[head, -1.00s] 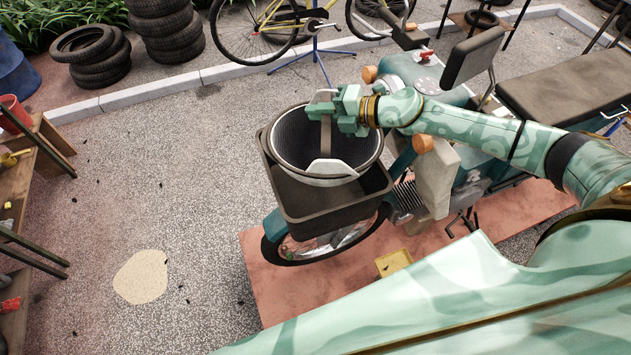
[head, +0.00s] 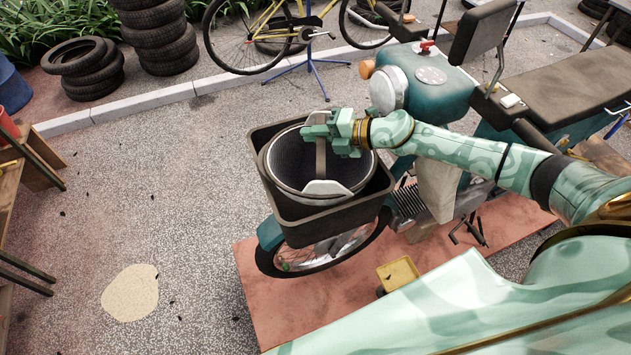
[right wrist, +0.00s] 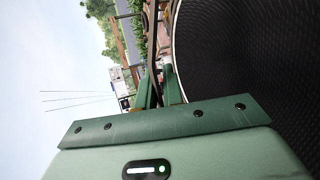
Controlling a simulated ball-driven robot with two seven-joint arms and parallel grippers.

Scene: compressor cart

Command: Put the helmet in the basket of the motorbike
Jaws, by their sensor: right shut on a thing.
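The helmet (head: 292,160) is upside down, with its dark padded inside and a pale piece at its near edge facing up. Its lower part is hidden behind the walls of the black basket (head: 325,222) at the front of the teal motorbike (head: 445,97), so it sits at least partly inside; I cannot tell whether it touches the bottom. In the right wrist view the helmet's dark inside (right wrist: 250,60) fills the right side, beside the fingers (right wrist: 163,92). My left gripper is out of view.
The motorbike stands on a reddish mat (head: 285,300) with a yellow tray (head: 398,273). A yellow bicycle (head: 262,35) on a blue stand and stacked tyres (head: 160,40) are behind. A wooden shelf (head: 35,165) is at the left. The paving between is open.

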